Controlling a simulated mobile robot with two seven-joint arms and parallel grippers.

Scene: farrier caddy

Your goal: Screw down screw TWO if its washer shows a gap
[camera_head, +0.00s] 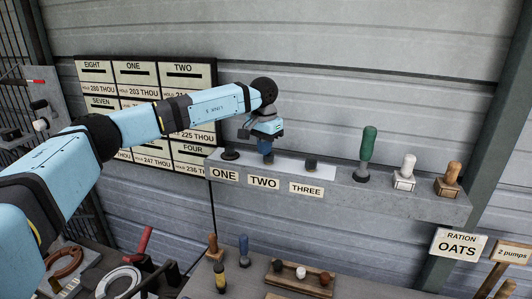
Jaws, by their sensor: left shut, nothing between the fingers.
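Screw TWO (268,159) stands on the grey shelf (400,199) above the label TWO (264,183). Only its dark lower part shows clearly, and its washer is too small and covered to tell whether there is a gap. My left gripper (265,147) points down directly over screw TWO; its fingers are shut with nothing held. I cannot tell whether the tips touch the screw. Dark screw ONE (230,155) is to the left and dark screw THREE (311,165) to the right, above the label THREE (306,190). My right gripper is out of view.
A green-handled tool (367,145), a white-handled stamp (406,168) and a brown-handled one (451,174) stand farther right on the shelf. A board (100,72) listing numbers in THOU hangs behind my left arm. The lower bench holds several tools and a wooden tray (289,283).

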